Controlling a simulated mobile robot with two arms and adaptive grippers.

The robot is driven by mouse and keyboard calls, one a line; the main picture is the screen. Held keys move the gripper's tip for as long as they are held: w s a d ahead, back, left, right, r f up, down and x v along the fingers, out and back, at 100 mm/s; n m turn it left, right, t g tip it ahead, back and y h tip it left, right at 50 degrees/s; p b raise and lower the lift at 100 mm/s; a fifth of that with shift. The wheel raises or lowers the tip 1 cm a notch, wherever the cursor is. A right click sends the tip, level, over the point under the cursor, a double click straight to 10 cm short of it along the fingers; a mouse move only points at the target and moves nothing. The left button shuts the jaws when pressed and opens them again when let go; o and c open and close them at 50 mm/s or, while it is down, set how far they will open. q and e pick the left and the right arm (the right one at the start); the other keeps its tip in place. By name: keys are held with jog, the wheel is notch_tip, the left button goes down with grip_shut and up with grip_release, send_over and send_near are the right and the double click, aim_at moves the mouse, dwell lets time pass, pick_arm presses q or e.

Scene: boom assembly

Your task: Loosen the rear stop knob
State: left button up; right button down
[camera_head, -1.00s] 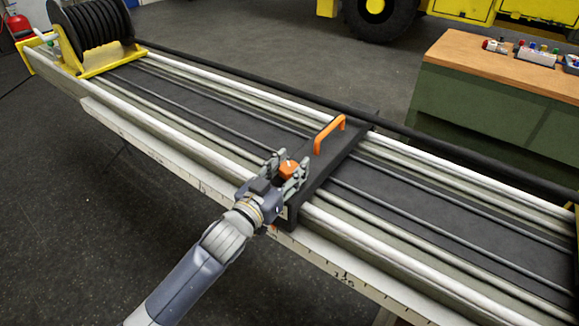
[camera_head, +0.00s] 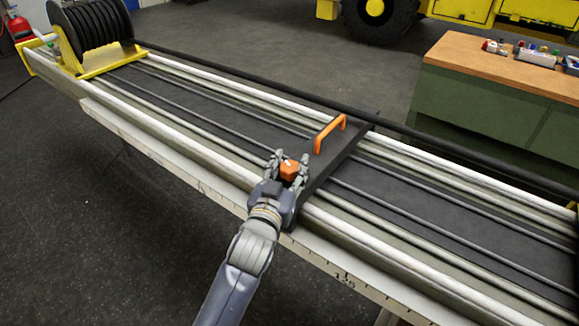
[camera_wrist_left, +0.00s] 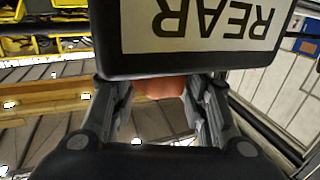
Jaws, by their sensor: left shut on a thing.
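The rear stop knob (camera_head: 289,169) is orange and sits at the near end of a dark crossbar (camera_head: 322,172) lying across the boom. My left gripper (camera_head: 288,170) is shut on the knob, with one finger on each side of it. In the left wrist view the knob (camera_wrist_left: 160,87) shows between the two fingers (camera_wrist_left: 158,105), partly hidden behind a dark block with a white "REAR" label (camera_wrist_left: 200,25), which appears upside down. An orange handle (camera_head: 329,133) stands on the crossbar beyond the gripper. My right gripper is not in view.
The long boom with pale rails (camera_head: 420,232) runs from upper left to lower right. A black hose reel (camera_head: 92,32) on a yellow stand is at its far left end. A wood-topped green workbench (camera_head: 500,68) stands at the upper right. Dark floor lies in front.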

pick_arm(q)
jog(key=shift+r, duration=0.1)
jog(key=o, duration=1)
jog(key=shift+w, duration=0.1)
jog(key=v, duration=1.2)
